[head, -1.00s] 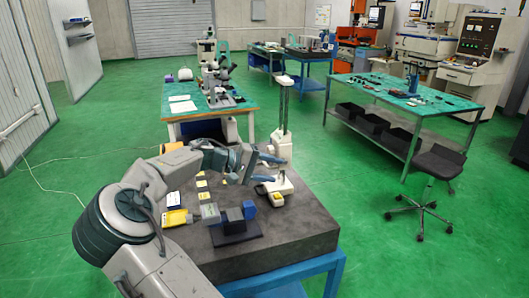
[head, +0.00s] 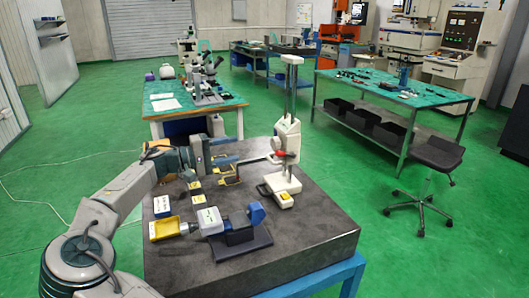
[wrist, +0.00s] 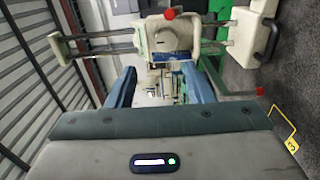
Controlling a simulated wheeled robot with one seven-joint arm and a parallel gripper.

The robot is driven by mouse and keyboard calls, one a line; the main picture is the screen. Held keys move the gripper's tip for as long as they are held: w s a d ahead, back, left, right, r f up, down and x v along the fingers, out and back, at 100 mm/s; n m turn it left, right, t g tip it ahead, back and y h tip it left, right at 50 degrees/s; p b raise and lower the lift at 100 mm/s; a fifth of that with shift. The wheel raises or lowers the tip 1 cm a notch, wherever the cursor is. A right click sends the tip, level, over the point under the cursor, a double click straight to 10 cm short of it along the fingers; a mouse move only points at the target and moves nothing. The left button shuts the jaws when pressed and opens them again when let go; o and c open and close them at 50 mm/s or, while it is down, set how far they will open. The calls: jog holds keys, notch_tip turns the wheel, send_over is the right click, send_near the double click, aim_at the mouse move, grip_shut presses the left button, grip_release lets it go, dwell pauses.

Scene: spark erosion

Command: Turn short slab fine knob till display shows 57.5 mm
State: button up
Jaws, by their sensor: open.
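A white height gauge (head: 288,135) with a twin-rod column stands upright on the dark granite slab (head: 320,225). Its white slider and base show sideways in the wrist view, with the slider body (wrist: 170,38) ahead of my fingers. A small round feature, perhaps a knob, shows on the slider; I cannot tell whether it is the fine knob. I cannot make out a display reading. My gripper (head: 232,168) is open and empty, left of the gauge and apart from it. Its two blue fingers (wrist: 160,92) point toward the slider in the wrist view.
A microscope bench (head: 165,108) stands behind. A stool (head: 437,155) stands to the right on open green floor.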

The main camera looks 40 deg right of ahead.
aim_at(272, 144)
jog(key=x, duration=0.4)
jog(key=p+x, duration=0.1)
jog(key=x, duration=0.4)
jog(key=w+f+p+x, duration=0.1)
jog(key=x, duration=0.3)
jog(key=shift+s+d, duration=0.15)
jog(key=shift+d, duration=0.3)
jog(key=c, duration=0.7)
